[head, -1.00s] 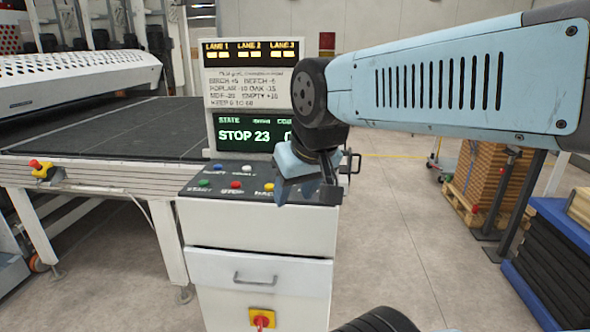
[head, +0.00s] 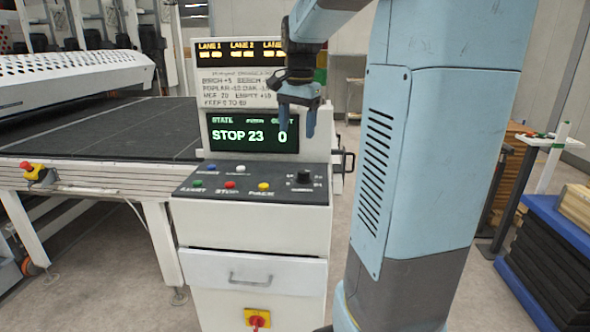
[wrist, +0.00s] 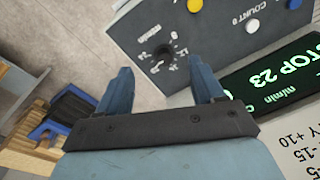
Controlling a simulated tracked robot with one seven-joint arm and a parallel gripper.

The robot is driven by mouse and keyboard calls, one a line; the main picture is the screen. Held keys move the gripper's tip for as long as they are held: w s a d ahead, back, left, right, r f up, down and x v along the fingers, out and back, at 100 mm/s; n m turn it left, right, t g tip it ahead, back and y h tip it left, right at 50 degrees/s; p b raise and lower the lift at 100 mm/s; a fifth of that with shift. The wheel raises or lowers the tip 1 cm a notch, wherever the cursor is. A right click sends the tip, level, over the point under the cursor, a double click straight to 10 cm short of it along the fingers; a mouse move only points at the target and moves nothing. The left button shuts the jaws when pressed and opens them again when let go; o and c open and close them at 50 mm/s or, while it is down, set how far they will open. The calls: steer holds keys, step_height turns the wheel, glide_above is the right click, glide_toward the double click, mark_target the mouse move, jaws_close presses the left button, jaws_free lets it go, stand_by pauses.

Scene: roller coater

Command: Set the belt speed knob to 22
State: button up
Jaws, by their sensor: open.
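The belt speed knob (head: 304,176) is a small black dial with a pale scale at the right end of the dark control panel (head: 215,187). It also shows in the wrist view (wrist: 163,50), above and between my fingertips. My gripper (head: 297,130) is open and empty. It hangs fingers down above and behind the knob, in front of the display, clear of the knob. In the wrist view its two blue fingers (wrist: 160,80) are spread apart. The green display (head: 254,133) reads STOP 23 and 0. The knob's exact pointer setting is too small to read.
Green (head: 197,183), red (head: 230,184) and yellow (head: 264,186) buttons line the panel, with blue and white ones behind. An instruction sign (head: 235,85) stands above the display. A handle (head: 347,162) sticks out at the console's right. Boards on a blue stand (head: 550,235) are at right.

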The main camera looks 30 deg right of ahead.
mark_target(304, 171)
steer(key=w+d+f+m+g, duration=0.1)
steer(key=w+d+f+m, duration=0.15)
steer(key=w+d, duration=0.25)
steer(key=shift+m, duration=0.25)
step_height(304, 171, down, 13)
steer(key=shift+d+r, duration=0.1)
steer(key=shift+c, duration=0.4)
steer(key=c, duration=1)
steer(key=shift+o, duration=0.2)
steer(key=shift+n, duration=0.8)
steer(key=o, duration=1)
steer(key=shift+o, duration=0.2)
